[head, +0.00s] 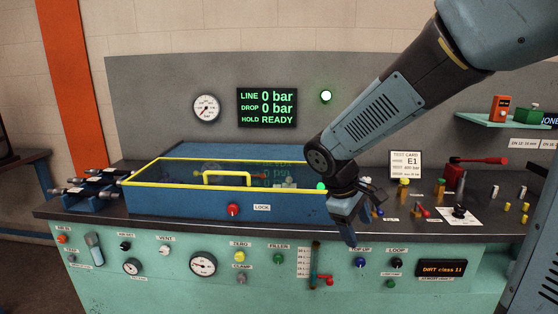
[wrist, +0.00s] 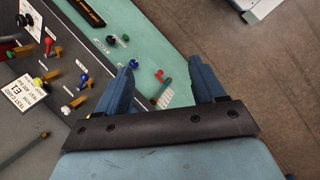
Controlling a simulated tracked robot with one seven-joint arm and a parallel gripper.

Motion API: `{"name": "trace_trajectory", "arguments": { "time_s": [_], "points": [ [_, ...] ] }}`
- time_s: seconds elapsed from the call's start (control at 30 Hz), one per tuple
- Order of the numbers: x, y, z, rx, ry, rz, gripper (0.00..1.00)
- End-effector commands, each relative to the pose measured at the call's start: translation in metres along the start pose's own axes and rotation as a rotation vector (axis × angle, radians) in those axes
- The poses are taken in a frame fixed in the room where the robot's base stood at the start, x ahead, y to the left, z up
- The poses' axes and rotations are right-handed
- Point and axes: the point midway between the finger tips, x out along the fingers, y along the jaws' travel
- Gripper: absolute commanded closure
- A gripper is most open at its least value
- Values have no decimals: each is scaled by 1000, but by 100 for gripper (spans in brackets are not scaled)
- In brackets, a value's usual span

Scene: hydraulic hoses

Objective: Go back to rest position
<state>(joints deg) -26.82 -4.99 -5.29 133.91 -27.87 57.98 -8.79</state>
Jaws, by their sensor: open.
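The wrist view looks down past the fingers on the green front panel (wrist: 145,50) and the brown floor (wrist: 240,50). My arm comes down from the upper right of the head view and hides part of the back wall and the right end of the blue tank.
The blue tank (head: 200,205) with its yellow-rimmed clear lid (head: 150,183) stands left of my gripper. Several fittings and a red-handled tool (head: 480,160) lie right. A shelf (head: 500,121) hangs at right. The display (head: 267,108) reads 0 bar and READY. A green lamp (head: 326,96) is lit.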

Motion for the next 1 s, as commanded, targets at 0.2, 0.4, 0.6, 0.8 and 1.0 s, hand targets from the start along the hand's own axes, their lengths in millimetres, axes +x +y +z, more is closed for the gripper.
{"name": "trace_trajectory", "arguments": {
  "time_s": [0.2,0.4,0.6,0.8,1.0],
  "points": [
    [-24,4,45,227,121,-68,31],
    [-44,2,81,426,233,-120,31],
    [-64,-6,114,619,350,-161,31],
    [-81,-16,139,787,459,-188,31],
    [-90,-23,152,876,522,-200,31]
  ]
}}
